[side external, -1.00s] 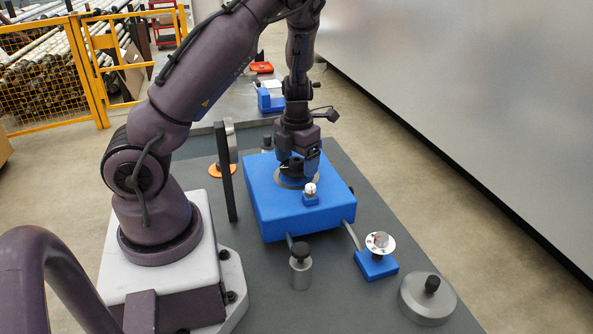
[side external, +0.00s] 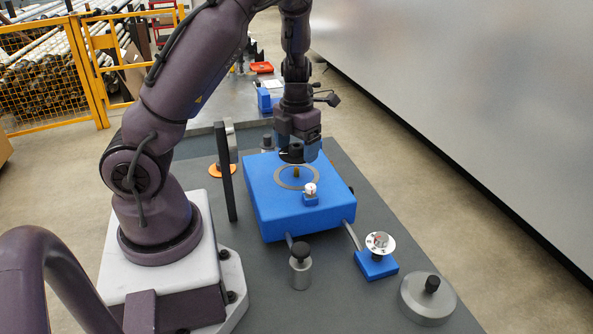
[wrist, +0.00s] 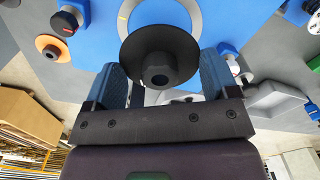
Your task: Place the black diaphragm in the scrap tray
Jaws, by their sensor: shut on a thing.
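The black diaphragm (side external: 291,153) is a dark disc with a round knob. It is in my gripper (side external: 301,152), a little above the blue box (side external: 290,216). In the wrist view, the diaphragm (wrist: 160,50) shows with its knob between the two blue-grey fingers of my gripper (wrist: 161,73), which are shut on it. On the box top, a grey ring (side external: 279,181) lies open with a small brass-coloured post (side external: 296,172) in it.
A dark upright (side external: 226,180) stands left of the box.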

